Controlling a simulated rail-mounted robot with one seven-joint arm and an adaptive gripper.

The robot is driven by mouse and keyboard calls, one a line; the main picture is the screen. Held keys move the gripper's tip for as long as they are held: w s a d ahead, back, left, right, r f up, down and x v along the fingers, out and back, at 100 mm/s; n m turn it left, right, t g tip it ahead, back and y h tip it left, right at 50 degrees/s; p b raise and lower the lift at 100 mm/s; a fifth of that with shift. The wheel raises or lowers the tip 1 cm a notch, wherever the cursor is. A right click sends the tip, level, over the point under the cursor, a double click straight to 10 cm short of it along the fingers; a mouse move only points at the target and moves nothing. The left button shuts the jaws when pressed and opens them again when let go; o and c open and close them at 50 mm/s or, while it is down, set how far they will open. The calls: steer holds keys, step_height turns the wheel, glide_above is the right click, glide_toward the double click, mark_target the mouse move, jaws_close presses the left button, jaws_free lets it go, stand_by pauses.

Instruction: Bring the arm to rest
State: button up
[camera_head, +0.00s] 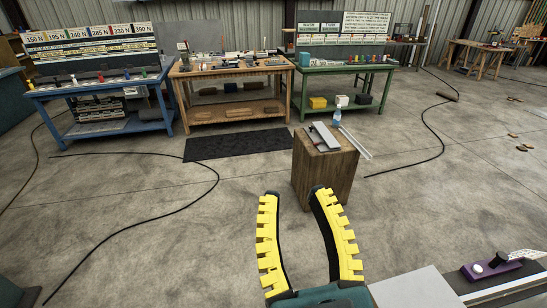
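My gripper (294,191) is at the bottom middle of the head view, with two curved yellow fingers lined in black on a teal base. The fingers stand apart, and I see nothing held between them. The tip of the right finger overlaps the lower front of a wooden block (312,180) in the picture; I cannot tell the distance between them. The rest of my arm is mostly out of view.
The block carries a bottle (337,117) and flat grey pieces. Blue (155,127), wooden (235,70) and green (345,68) workbenches stand behind. A black mat (238,142) and cables (150,218) lie on open concrete. A purple piece (492,270) is at lower right.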

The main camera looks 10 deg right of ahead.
step_height(320, 180, up, 28)
steer(key=p, duration=2.7)
steer(key=shift+r, duration=0.2)
